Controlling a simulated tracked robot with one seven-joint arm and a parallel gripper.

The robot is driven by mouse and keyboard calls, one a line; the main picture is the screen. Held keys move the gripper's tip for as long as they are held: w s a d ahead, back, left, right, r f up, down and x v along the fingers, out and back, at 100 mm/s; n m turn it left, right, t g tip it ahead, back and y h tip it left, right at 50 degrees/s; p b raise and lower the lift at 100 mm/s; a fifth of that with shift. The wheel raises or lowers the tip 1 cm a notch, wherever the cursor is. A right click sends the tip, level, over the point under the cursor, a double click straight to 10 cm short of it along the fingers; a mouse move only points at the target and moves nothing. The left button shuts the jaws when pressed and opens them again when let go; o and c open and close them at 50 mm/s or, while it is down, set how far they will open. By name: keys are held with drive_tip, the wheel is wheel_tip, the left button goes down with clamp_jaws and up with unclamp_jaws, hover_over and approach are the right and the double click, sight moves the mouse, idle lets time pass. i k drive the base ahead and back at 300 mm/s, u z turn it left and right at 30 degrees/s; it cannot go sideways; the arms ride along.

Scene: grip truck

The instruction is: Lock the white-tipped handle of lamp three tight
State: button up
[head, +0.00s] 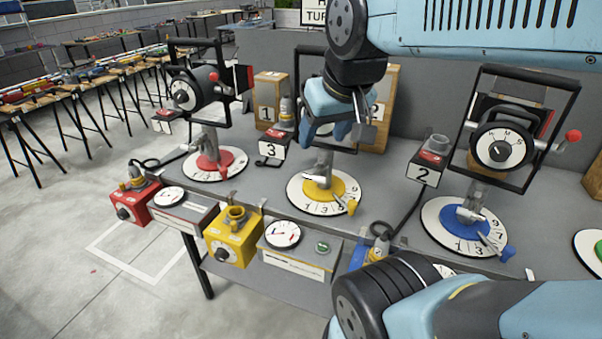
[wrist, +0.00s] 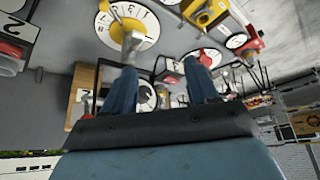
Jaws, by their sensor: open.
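Lamp three is the middle lamp, with a tag marked 3 (head: 271,150) and a stand on a yellow-and-white numbered dial (head: 299,193). My gripper (head: 340,132) hangs in front of its black frame (head: 297,62) and hides most of the lamp head. The white-tipped handle cannot be made out. In the wrist view my gripper (wrist: 161,92) is open, its two blue fingers spread with nothing held. The yellow dial (wrist: 147,37) shows above the left finger, and a round white face partly shows between the fingers.
The red-based lamp (head: 199,88) stands left and the blue-based lamp marked 2 (head: 500,148) right. A yellow box (head: 232,243) and a red box (head: 130,209) are at the bench's front edge. Wooden boxes (head: 270,88) stand behind. Cables lie on the bench.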

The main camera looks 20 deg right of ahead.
sight(315, 176)
drive_tip(key=u, duration=0.45)
drive_tip(key=k, duration=1.8)
drive_tip(key=z, duration=0.75)
drive_tip(key=i, duration=1.05)
drive_tip(key=u, duration=0.05)
